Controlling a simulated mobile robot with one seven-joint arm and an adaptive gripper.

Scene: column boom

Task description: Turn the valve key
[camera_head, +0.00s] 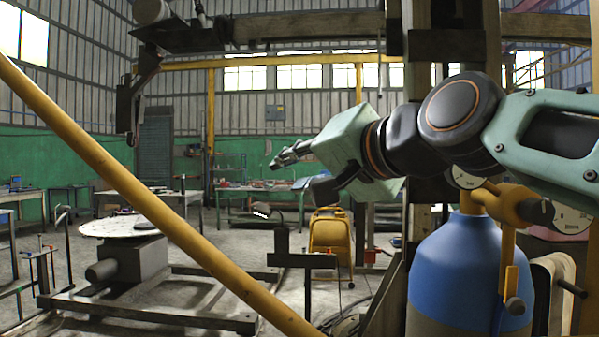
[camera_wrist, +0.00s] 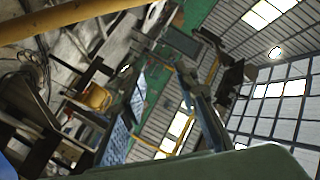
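A blue gas cylinder (camera_head: 468,270) stands upright at the lower right of the head view. A yellow valve fitting (camera_head: 512,204) with a dark round end sits at its top, and a yellow bar (camera_head: 509,262) hangs down from it. I cannot tell for sure which part is the valve key. My gripper (camera_head: 274,164) is raised near the middle of the head view, pointing left, well apart from the cylinder and touching nothing that I can see. The wrist view shows no clear valve key.
A yellow diagonal pole (camera_head: 150,200) crosses the left foreground. A round plate on a machine base (camera_head: 135,258) stands at left. A pressure gauge (camera_head: 570,219) is right of the cylinder. The air around my gripper looks free.

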